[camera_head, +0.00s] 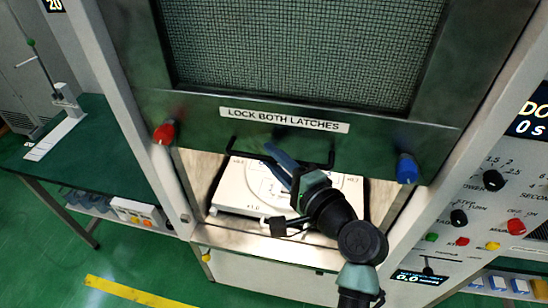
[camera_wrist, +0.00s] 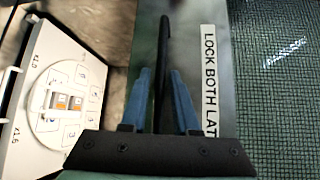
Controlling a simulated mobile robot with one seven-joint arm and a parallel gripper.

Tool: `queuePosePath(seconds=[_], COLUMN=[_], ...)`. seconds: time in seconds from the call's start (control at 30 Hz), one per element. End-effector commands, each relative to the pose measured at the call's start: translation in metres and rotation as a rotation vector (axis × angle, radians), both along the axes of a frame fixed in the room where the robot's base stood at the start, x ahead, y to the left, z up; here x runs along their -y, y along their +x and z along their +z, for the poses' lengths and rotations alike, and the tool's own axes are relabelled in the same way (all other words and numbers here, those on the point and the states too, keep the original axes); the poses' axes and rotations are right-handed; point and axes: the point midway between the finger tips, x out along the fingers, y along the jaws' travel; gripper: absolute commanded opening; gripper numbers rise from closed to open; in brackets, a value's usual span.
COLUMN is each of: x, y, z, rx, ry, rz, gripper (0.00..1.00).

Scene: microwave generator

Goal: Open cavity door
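The cavity door (camera_head: 200,115) is a dark green frame around a mesh window, with a label reading "LOCK BOTH LATCHES". It stands raised, and the lower part of the cavity shows open beneath it. A black bar handle (camera_head: 318,164) runs along its lower edge. My gripper (camera_head: 275,160) reaches up to the middle of the handle. In the wrist view the blue fingers (camera_wrist: 161,85) lie on either side of the black handle bar (camera_wrist: 163,45), close against it. A red latch knob (camera_head: 164,133) is at the left and a blue latch knob (camera_head: 407,170) at the right.
A white plate with a round dial-like top (camera_head: 240,190) lies inside the cavity below the door. A control panel (camera_head: 490,200) with knobs and buttons stands at the right. A green table (camera_head: 95,150) stands at the left. The green floor at the lower left is clear.

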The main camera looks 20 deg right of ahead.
Motion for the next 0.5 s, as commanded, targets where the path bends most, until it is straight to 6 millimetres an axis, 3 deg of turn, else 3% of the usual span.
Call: queuePosePath(seconds=[0.07, 0.37, 0.5], x=[0.0, 0.0, 0.003], y=[0.0, -0.001, -0.011], z=[0.0, -0.001, -0.001], rx=[0.0, -0.001, -0.001], ry=[0.0, 0.0, 0.001], rz=[0.0, 0.0, -0.001], gripper=[0.45, 0.45, 0.45])
